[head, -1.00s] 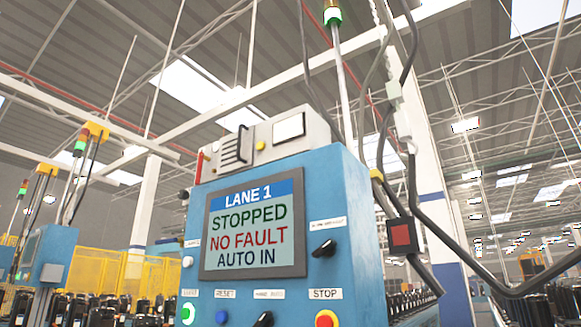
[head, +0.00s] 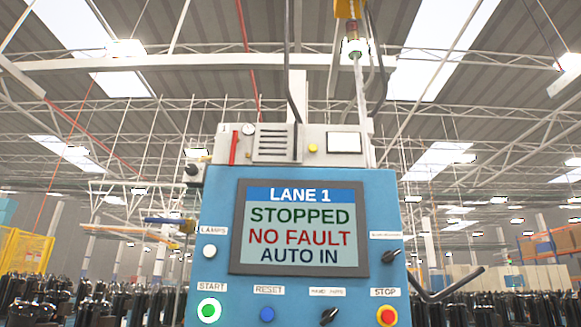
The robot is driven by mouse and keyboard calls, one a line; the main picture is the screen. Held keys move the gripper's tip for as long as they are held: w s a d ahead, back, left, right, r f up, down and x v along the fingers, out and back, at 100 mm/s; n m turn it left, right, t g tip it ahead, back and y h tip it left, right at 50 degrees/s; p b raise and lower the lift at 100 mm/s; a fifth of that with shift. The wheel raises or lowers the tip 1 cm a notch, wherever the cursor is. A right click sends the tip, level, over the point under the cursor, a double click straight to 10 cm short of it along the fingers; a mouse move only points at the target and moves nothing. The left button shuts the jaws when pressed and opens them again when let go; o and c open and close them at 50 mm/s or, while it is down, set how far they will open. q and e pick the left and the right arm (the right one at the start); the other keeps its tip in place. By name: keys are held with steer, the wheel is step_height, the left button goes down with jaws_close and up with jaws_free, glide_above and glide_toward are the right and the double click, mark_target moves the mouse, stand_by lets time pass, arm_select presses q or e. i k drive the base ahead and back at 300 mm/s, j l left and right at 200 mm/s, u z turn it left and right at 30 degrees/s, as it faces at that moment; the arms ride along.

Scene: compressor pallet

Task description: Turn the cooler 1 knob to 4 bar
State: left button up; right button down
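No knob labelled cooler 1 can be made out in the head view. A blue control cabinet (head: 215,255) stands straight ahead, with a screen (head: 299,228) reading LANE 1, STOPPED, NO FAULT, AUTO IN. A black selector knob (head: 329,316) sits at its lower edge under a HAND/AUTO-like label. Another black selector (head: 391,256) is at the right under a label too small to read. A small round gauge (head: 248,129) is on the grey box on top; its reading is too small to tell. Neither of my grippers is in view.
The cabinet also has a green START button (head: 209,310), a blue RESET button (head: 267,314), a red STOP button (head: 387,315) and a white lamps button (head: 209,251). Rows of dark bottle-like parts (head: 100,305) stand on both sides. A yellow fence (head: 25,250) is at the left.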

mark_target(191, 169)
steer(key=k+j+u, duration=0.2)
steer(key=j, duration=0.25)
steer(key=i+l+u, duration=0.15)
steer(key=l+u, duration=0.2)
steer(key=i+l+u, duration=0.1)
steer(key=l+u, duration=0.6)
steer(key=i+l, duration=0.05)
steer(key=l, duration=0.05)
